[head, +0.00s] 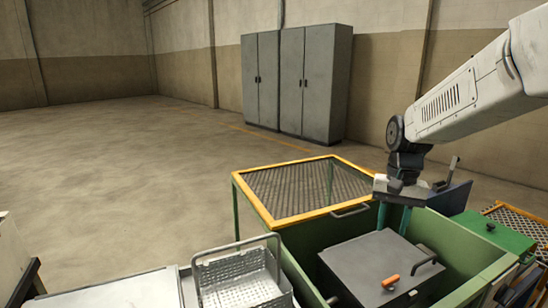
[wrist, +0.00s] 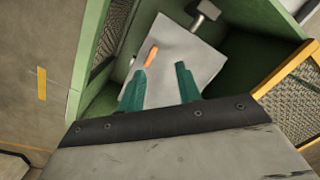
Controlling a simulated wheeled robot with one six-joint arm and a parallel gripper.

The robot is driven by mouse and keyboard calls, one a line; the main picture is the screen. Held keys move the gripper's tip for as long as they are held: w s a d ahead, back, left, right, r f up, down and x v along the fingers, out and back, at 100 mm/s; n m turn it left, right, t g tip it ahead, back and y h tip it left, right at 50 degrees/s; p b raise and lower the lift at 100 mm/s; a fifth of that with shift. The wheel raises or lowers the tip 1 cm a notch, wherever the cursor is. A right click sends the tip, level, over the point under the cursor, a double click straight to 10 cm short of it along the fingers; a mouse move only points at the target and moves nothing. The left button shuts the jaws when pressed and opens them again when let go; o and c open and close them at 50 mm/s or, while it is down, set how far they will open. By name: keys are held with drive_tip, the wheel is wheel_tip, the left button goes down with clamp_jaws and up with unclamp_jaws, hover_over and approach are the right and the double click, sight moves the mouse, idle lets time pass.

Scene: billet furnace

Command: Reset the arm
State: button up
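My arm (head: 470,95) reaches in from the right side of the head view and bends down at the wrist. My gripper (head: 394,218) hangs above a green bin (head: 455,245), over the back of a grey box (head: 375,255). In the wrist view, the two teal fingers of my gripper (wrist: 160,82) stand apart with nothing between them. The grey box's top (wrist: 185,60) shows beyond them, with an orange handle (wrist: 151,57) near the left finger. How far the fingertips are above the box is hard to tell.
A yellow-framed mesh panel (head: 300,190) adjoins the bin. A perforated metal basket (head: 240,280) stands at the front. A green box (head: 495,233) is at the right. Grey cabinets (head: 295,82) stand by the back wall. The floor at left is clear.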

drive_tip(key=s+r+n+t, duration=0.1)
drive_tip(key=s+r+n, duration=0.1)
drive_tip(key=s, duration=1.2)
drive_tip(key=s+r+n+t, duration=0.1)
drive_tip(key=s+r+n, duration=0.1)
drive_tip(key=s, duration=1.1)
drive_tip(key=shift+s+a+r+n+h, duration=0.3)
drive_tip(key=shift+s+a+r, duration=0.05)
drive_tip(key=shift+s+a, duration=0.1)
